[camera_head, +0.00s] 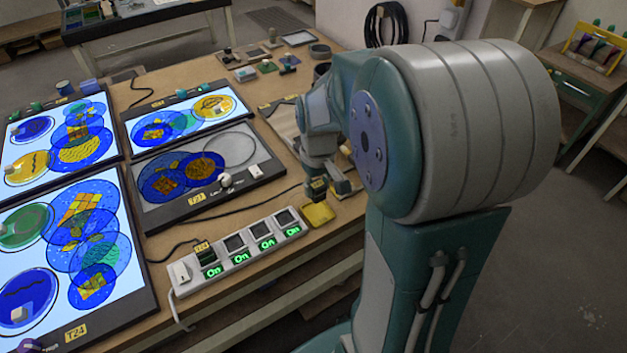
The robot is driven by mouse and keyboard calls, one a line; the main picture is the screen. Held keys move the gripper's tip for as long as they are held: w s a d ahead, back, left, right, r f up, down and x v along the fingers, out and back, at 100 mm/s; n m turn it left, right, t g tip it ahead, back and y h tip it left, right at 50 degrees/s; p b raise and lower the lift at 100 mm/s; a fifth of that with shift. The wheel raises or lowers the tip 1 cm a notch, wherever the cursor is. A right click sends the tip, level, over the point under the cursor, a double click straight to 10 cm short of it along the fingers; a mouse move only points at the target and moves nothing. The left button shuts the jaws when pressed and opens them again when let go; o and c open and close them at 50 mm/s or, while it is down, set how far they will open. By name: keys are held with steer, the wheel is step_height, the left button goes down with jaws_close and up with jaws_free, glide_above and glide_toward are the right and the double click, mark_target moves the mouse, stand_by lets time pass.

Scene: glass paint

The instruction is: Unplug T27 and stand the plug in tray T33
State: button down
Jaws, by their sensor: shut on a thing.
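My gripper (320,172) points down over the right part of the table. It is shut on a dark plug (317,190) with a small yellow tag, partly hidden by the fingers. No label is readable on the tray. A dark cable (262,209) runs from near the gripper towards the unlit light panel (243,183), whose yellow label looks like T27. The white power strip (292,231) has several sockets with green "On" displays.
One dark plug (206,256) sits in the strip's left part, its tag reading about T24. Lit panels with coloured glass discs fill the left, including the T24 panel (119,313). Small items (266,66) stand at the back. My arm hides the table's right side.

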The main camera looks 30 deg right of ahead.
steer(key=shift+f, duration=2.25)
steer(key=shift+s+f, duration=0.1)
steer(key=shift+f, duration=0.4)
stand_by(0.7)
steer(key=shift+c, duration=1)
jaws_free()
steer(key=shift+o, duration=1)
steer(key=shift+r, duration=3.5)
